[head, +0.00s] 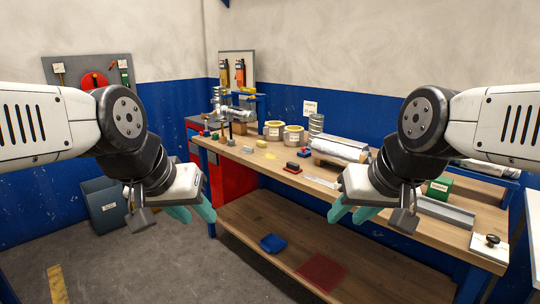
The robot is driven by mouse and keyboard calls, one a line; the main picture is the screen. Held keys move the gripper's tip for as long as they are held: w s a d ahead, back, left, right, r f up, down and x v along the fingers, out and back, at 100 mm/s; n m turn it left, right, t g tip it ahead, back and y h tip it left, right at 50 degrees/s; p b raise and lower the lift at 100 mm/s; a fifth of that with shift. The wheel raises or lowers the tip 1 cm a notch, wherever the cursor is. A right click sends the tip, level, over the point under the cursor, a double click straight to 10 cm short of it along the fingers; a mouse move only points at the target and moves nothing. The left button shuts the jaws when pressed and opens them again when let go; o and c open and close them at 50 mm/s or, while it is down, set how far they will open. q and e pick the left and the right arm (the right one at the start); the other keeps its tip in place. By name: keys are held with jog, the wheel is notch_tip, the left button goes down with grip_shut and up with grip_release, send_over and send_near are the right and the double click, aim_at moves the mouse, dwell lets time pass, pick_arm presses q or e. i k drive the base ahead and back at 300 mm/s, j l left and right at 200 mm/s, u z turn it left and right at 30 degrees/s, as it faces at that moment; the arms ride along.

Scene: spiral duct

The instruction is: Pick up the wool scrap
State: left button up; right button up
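I cannot tell for sure which thing is the wool scrap. A small flat yellow patch (269,155) lies on the workbench top, and a pale yellowish block (248,149) lies to its left; either could be it. My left gripper (199,216) hangs in front of the bench's left end, with its teal fingers apart and nothing between them. My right gripper (346,218) hangs in front of the bench's right half, also with teal fingers apart and empty. Both are well away from the yellow pieces.
The wooden workbench (225,148) carries two cream tubs (293,135), a silver duct (340,148), a red-based block (292,168) and a green box (439,187). The lower shelf holds a blue tray (272,243) and a red mat (320,271). A grey bin (103,205) stands at left.

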aim_at(262, 144)
jog(key=i+j+z, duration=0.1)
jog(key=i+j, duration=0.5)
jog(key=i, duration=0.4)
jog(key=i+j+z, duration=0.1)
jog(key=i+j, duration=0.6)
jog(key=i, duration=0.25)
jog(key=i+j+z, duration=0.15)
jog(key=i+j, duration=0.65)
jog(key=i, duration=0.1)
